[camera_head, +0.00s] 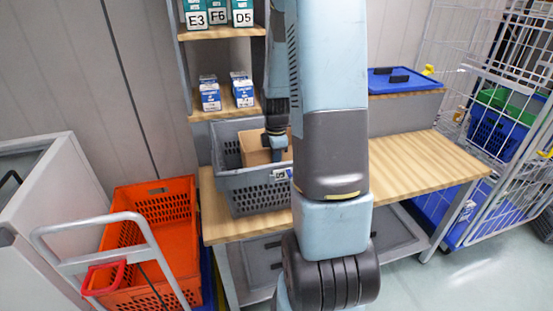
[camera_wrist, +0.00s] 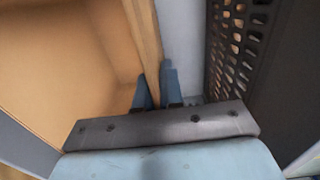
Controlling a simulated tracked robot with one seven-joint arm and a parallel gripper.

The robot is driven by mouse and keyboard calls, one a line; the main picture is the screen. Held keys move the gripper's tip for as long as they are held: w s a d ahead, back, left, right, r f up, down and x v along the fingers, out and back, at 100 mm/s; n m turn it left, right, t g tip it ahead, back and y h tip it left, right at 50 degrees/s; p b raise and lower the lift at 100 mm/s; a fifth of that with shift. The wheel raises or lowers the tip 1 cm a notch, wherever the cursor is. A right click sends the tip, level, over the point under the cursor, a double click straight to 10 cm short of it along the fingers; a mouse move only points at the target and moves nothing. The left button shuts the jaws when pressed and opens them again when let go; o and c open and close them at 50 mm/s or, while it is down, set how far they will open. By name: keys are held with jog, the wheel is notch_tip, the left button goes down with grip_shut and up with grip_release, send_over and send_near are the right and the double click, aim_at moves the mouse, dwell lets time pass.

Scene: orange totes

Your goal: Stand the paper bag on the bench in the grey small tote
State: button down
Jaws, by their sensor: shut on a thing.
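The brown paper bag (camera_head: 252,153) is upright inside the opening of the grey small tote (camera_head: 252,197) on the wooden bench. Its lower part is hidden by the tote's front wall, so I cannot tell whether it rests on the tote floor. My gripper (camera_head: 277,152) is at the bag's right side and points down. In the wrist view my gripper (camera_wrist: 157,88) is shut on one wall of the bag (camera_wrist: 148,40), one finger inside and one outside. The perforated dark tote wall (camera_wrist: 236,50) is close on the right, with a narrow gap between.
The bench top (camera_head: 415,160) is bare right of my arm. Shelves with small boxes (camera_head: 210,95) rise behind the grey tote. An orange tote (camera_head: 150,240) and trolley are left; a wire cage (camera_head: 500,110) is right.

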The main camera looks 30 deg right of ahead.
jog(key=c, duration=1.3)
grip_release()
notch_tip(320, 180, up, 11)
jog(key=s+a+r+m+t, duration=0.3)
jog(key=s+a+r+m, duration=0.45)
jog(key=a+r, duration=0.35)
jog(key=shift+s+a+r+m+t, duration=0.35)
jog(key=shift+s+a+r+m, duration=0.75)
jog(key=shift+s, duration=0.85)
jog(key=shift+s+a+r+m+t, duration=0.4)
jog(key=shift+s+a+r+m, duration=0.45)
jog(key=shift+s+m, duration=0.8)
jog(key=shift+s+a+r+m+t, duration=0.35)
jog(key=shift+s+a+r+m, duration=0.65)
jog(key=shift+s, duration=1.2)
jog(key=shift+d+r, duration=0.1)
jog(key=shift+d, duration=0.15)
